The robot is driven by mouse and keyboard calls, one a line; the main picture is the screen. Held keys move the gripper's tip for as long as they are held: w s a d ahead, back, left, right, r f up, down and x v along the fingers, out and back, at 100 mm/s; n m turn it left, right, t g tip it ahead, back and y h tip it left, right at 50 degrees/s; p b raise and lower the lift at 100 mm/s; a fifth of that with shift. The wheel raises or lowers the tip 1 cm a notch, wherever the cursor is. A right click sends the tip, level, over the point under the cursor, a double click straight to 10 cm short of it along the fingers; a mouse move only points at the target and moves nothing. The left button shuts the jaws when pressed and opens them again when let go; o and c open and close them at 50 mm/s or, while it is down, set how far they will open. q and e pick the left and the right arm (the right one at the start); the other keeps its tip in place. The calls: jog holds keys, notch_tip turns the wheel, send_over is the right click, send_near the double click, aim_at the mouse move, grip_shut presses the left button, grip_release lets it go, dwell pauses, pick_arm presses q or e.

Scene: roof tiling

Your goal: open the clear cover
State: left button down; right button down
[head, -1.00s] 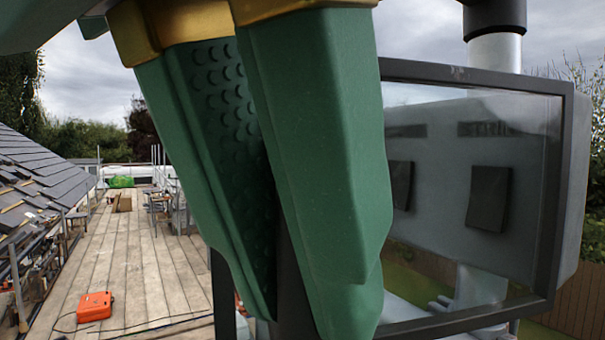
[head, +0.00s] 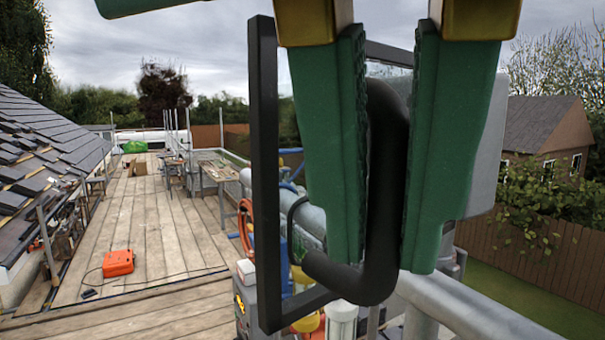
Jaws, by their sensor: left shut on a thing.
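The clear cover (head: 264,180) has a dark frame and stands upright in the middle of the head view, turned at a steep angle to me. Its black curved handle (head: 375,283) is between the green fingers of my left gripper (head: 383,258). The left gripper is shut on this handle, coming down from the top of the view. The fingers hide much of the cover and its pane. Part of a pale grey box (head: 484,150) shows behind the right finger. My right gripper is not in view.
A grey metal rail (head: 460,305) runs below the cover on the right. Several items, including a red coiled hose (head: 246,228), crowd behind the frame. An orange case (head: 118,263) lies on the plank deck (head: 150,230), mostly clear. A tiled roof (head: 45,165) rises at left.

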pick_arm(q)
jog(key=shift+w+r, duration=0.1)
jog(key=c, duration=1.5)
grip_release()
jog(key=shift+w, duration=0.1)
jog(key=shift+w+d, duration=0.1)
jog(key=shift+d, duration=0.1)
jog(key=shift+a, duration=0.15)
jog(key=shift+s+r, duration=0.2)
jog(key=v, duration=1.1)
jog(key=shift+w+r, duration=0.15)
jog(key=shift+r, duration=0.05)
